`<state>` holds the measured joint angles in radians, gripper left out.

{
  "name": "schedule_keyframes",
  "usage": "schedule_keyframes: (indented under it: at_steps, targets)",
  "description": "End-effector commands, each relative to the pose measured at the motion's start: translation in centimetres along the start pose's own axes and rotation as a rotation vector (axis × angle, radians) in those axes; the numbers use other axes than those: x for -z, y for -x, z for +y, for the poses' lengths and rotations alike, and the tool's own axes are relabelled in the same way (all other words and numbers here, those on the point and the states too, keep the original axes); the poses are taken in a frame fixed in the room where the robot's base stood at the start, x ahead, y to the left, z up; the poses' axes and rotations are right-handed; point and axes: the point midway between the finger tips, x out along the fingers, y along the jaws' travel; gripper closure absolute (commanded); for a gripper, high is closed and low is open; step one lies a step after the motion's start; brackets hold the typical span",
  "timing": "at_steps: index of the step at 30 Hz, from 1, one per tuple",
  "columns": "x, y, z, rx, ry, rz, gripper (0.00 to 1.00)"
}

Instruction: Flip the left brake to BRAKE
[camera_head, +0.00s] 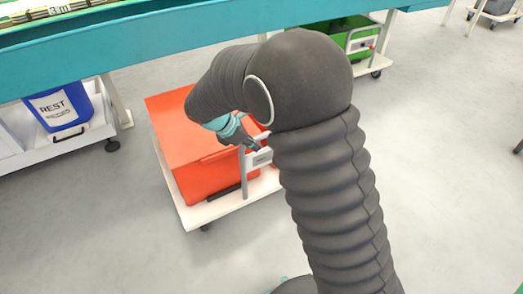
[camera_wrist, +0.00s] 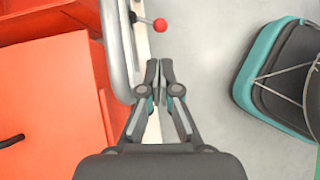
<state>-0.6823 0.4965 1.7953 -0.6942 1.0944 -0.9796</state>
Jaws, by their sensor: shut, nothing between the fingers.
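An orange-red crate (camera_head: 205,165) sits on a white wheeled cart (camera_head: 225,207), with a pale upright frame and a small plate (camera_head: 262,158) at its right side. In the wrist view a short lever with a red knob (camera_wrist: 160,25) sticks out to the right from beside the grey tube rail (camera_wrist: 115,50). I take it for a brake lever, but cannot read its marking or position. My gripper (camera_wrist: 163,64) is shut and empty, a little below the knob in the picture and apart from it. In the head view my gripper (camera_head: 252,147) is beside the cart's frame, partly hidden by my arm.
A teal-edged table (camera_head: 200,43) crosses the top of the head view. A blue bin marked REST (camera_head: 58,108) stands on a white cart at left. A green crate (camera_head: 325,36) on another cart is at the back.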

Motion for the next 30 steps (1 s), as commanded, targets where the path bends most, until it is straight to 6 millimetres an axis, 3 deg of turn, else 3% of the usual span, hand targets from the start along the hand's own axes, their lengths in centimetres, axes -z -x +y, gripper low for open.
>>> schedule_keyframes:
  at_steps: [18,24,30]
  targets:
    - [0.1,-10.9,-0.1,0.004,-0.001,0.000,1.00]
    - [0.0,-12.4,-0.1,0.003,-0.001,0.001,1.00]
    - [0.0,-12.8,-0.1,0.002,0.000,0.001,1.00]
